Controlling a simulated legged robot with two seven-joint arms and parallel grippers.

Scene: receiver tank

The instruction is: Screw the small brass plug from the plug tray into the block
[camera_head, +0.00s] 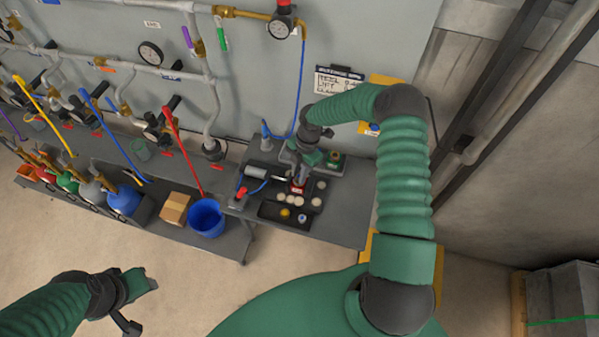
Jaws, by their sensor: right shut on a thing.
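My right gripper (299,184) points down over the back of the dark plug tray (267,210). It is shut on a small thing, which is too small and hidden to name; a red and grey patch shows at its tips. The tray holds several pale round pieces (291,198), a yellow one (285,213) and a blue-and-white one (302,218). A grey block (333,169) with a brass-coloured fitting on top stands just behind and right of the gripper, partly hidden by my wrist. My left gripper (147,286) is low at the left, away from the bench; its jaws are unclear.
The grey bench (345,220) has free room right of the tray. A cylinder with a red end (241,192) lies left of it. A blue bucket (206,217) and cardboard box (175,208) stand on a lower shelf. Pipes, gauges and coloured levers line the wall.

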